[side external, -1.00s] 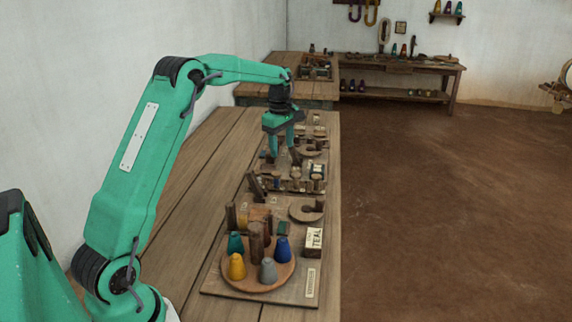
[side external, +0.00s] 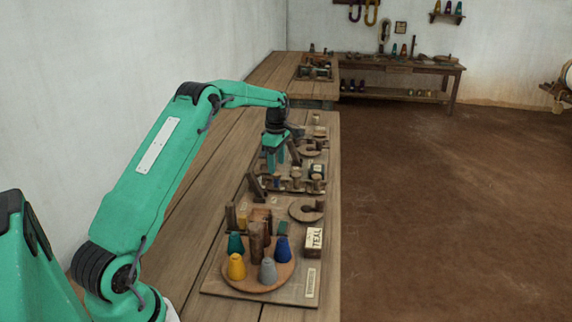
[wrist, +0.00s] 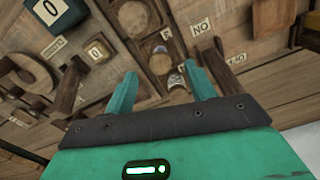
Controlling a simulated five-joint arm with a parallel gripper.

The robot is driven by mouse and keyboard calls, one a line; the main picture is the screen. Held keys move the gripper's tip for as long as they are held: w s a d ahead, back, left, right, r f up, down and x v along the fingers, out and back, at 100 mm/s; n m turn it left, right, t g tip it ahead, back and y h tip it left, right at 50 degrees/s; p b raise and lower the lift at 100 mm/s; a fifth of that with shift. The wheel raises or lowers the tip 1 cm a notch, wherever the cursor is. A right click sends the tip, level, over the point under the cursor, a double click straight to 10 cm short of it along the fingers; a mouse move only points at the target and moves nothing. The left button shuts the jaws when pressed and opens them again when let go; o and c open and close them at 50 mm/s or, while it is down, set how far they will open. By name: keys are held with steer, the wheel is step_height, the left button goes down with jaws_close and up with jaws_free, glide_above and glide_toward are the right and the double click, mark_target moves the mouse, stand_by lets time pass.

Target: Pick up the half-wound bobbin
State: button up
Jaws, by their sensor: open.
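My gripper (side external: 283,164) is open and empty, pointing down over the middle rack (side external: 292,189) on the long bench. In the wrist view, its two green fingers (wrist: 160,70) stand apart above a wooden compartment rack. A small round piece with pale and bluish bands (wrist: 177,81) lies in a rack compartment, seen between the fingers and nearer the right one. It may be the half-wound bobbin, but it is too small to be sure. In the side view my fingers partly hide the rack's left part, where several small bobbin-like pieces stand.
Slanted wooden uprights (side external: 256,187) rise close to my gripper. Bare bench planks (side external: 190,221) lie along the left.

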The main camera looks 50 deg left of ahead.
mark_target(277, 173)
steer(key=shift+f, duration=0.2)
steer(key=shift+f, duration=2.5)
steer(key=shift+c, duration=0.2)
steer(key=c, duration=1)
